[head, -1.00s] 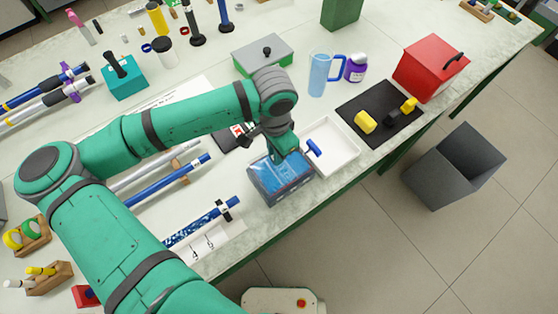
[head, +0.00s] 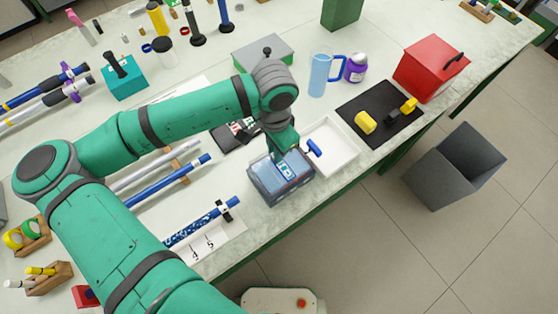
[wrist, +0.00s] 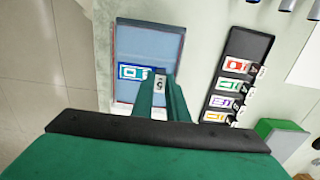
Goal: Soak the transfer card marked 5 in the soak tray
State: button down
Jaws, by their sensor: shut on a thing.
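My gripper (wrist: 160,100) is shut on the tab of the transfer card (wrist: 131,72). The tab reads 5, and the card has a blue border and a blue-and-green print. The card is over the soak tray (wrist: 150,38), a rectangular tray with blue-grey contents. In the head view my gripper (head: 284,150) is above the far side of the soak tray (head: 290,194), and the card (head: 285,170) shows within its outline. I cannot tell whether the card touches the liquid.
A black holder (wrist: 223,70) with several other marked cards lies beside the tray. A white tray (head: 343,162) with a blue-handled tool (head: 314,148) stands just right. A black mat (head: 381,121) with yellow items lies further right. Rods lie to the left.

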jog(key=shift+r, duration=2.5)
jog(key=shift+r, duration=0.2)
notch_tip(320, 180, up, 4)
jog(key=shift+s+f, duration=0.1)
jog(key=shift+f, duration=0.1)
